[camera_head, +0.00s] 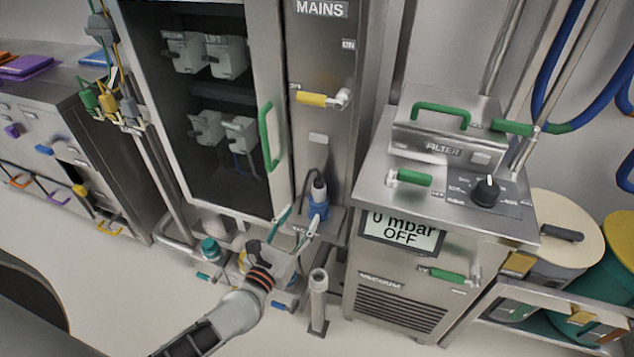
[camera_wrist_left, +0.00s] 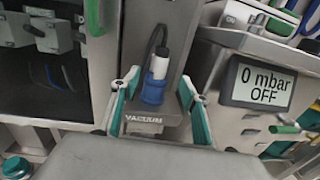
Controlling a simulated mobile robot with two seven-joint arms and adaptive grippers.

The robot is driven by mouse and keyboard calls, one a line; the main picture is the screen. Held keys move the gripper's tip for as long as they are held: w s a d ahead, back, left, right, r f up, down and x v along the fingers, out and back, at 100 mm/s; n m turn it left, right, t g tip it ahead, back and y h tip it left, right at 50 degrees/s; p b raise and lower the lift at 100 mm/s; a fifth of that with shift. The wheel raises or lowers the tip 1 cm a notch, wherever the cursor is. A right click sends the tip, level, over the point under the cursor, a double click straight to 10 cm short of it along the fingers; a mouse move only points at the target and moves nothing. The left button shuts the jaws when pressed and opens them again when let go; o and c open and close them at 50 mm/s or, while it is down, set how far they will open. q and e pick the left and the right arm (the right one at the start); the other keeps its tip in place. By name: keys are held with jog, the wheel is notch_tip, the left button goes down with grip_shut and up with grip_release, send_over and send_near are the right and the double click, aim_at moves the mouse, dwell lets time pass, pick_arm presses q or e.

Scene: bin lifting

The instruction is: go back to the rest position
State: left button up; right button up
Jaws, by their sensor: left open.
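My left gripper (camera_head: 300,222) reaches in from the bottom of the head view, in front of the mains column. Its two teal-lined fingers are apart and empty. In the left wrist view, the open left gripper (camera_wrist_left: 157,108) has one finger on each side of a blue and white plug (camera_wrist_left: 155,80), with visible gaps between fingers and plug. The plug (camera_head: 318,200) stands upright at a small steel shelf marked VACUUM, a dark cable rising from it. My right gripper shows in neither view.
The vacuum unit (camera_head: 405,290) stands to the right, its display (camera_head: 402,232) reading "0 mbar OFF". An open-fronted cabinet (camera_head: 205,100) with a green handle (camera_head: 268,137) is behind the gripper. A short steel post (camera_head: 318,300) stands on the floor.

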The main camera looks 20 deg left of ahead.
pick_arm(q)
jog(key=shift+d, duration=0.1)
jog(key=s+d+f+m+g+h, duration=0.4)
jog(key=s+m, duration=0.7)
jog(key=m, duration=1.1)
jog(key=s+a+f+m+g+y+p, duration=0.1)
jog(key=s+a+f+m+g+y, duration=0.2)
jog(key=s+f+m, duration=0.7)
jog(key=m, duration=0.7)
jog(key=shift+s+f+y+p, duration=0.15)
jog(key=shift+s+y+p, duration=0.05)
jog(key=shift+y+p, duration=0.1)
jog(key=shift+a, duration=0.1)
